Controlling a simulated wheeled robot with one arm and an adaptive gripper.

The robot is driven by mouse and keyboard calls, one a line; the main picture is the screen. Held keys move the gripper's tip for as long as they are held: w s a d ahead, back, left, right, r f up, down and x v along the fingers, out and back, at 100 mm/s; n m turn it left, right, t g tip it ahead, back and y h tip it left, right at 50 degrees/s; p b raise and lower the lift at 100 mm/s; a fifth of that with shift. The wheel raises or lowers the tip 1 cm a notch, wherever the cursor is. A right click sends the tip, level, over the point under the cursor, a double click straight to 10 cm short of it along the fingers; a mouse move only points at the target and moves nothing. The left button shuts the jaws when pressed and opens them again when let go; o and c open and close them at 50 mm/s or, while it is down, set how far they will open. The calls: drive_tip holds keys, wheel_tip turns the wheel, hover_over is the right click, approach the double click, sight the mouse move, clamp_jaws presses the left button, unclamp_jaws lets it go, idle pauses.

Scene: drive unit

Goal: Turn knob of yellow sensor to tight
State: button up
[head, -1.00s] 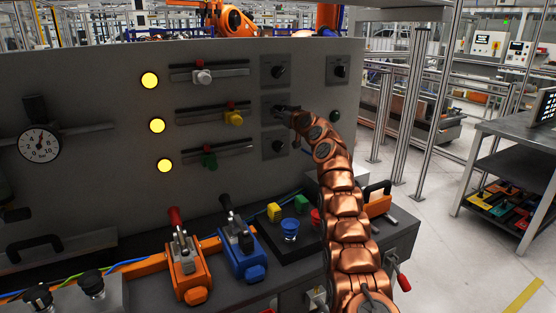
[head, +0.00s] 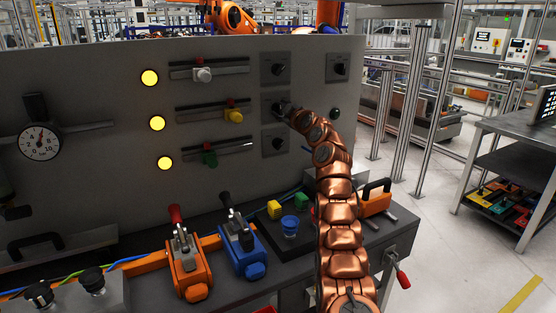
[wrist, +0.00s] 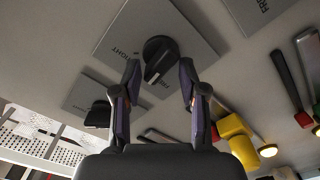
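The yellow sensor (head: 233,116) sits on the middle rail of the grey panel, and its yellow body (wrist: 236,132) shows at the right in the wrist view. The black knob (wrist: 160,55) in line with it is on a grey plate (wrist: 197,38) marked with lettering including "FREE". My gripper (wrist: 158,72) is open, with one finger on each side of the knob. I cannot tell whether either finger touches it. In the head view my gripper (head: 287,108) is at the middle plate and largely hides the knob.
Other knob plates stand above (head: 275,70), below (head: 274,143) and to the upper right (head: 338,68). White (head: 203,75) and green (head: 210,158) sensors are on the other rails.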

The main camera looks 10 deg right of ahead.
drive_tip(key=shift+s+d+f+b, duration=0.1)
drive_tip(key=shift+s+f+b, duration=0.05)
drive_tip(key=shift+s+b, duration=0.25)
drive_tip(key=shift+s+d+f+b, duration=0.15)
drive_tip(key=shift+s+b, duration=0.1)
drive_tip(key=shift+s, duration=0.15)
drive_tip(key=shift+s+d+r, duration=0.15)
drive_tip(key=shift+s+r, duration=0.1)
drive_tip(key=shift+s, duration=0.3)
drive_tip(key=shift+s+d+r+m+g+b, duration=0.55)
drive_tip(key=shift+s+d+r+m+g, duration=0.4)
drive_tip(key=shift+d+m, duration=0.8)
drive_tip(key=s+a+f+m+g+p, duration=0.1)
drive_tip(key=s+a+g, duration=0.2)
drive_tip(key=s, duration=0.5)
drive_tip(key=s+a+f+m+g+p, duration=0.1)
drive_tip(key=s+a+f+m+g, duration=0.1)
drive_tip(key=s, duration=0.7)
drive_tip(key=s+a+f+m+g+p, duration=0.1)
drive_tip(key=s+a+g, duration=0.3)
drive_tip(key=s, duration=0.5)
drive_tip(key=shift+s+a+f+m+h, duration=0.2)
drive_tip(key=shift+a+f+m+h, duration=0.2)
drive_tip(key=shift+a+f+m, duration=0.4)
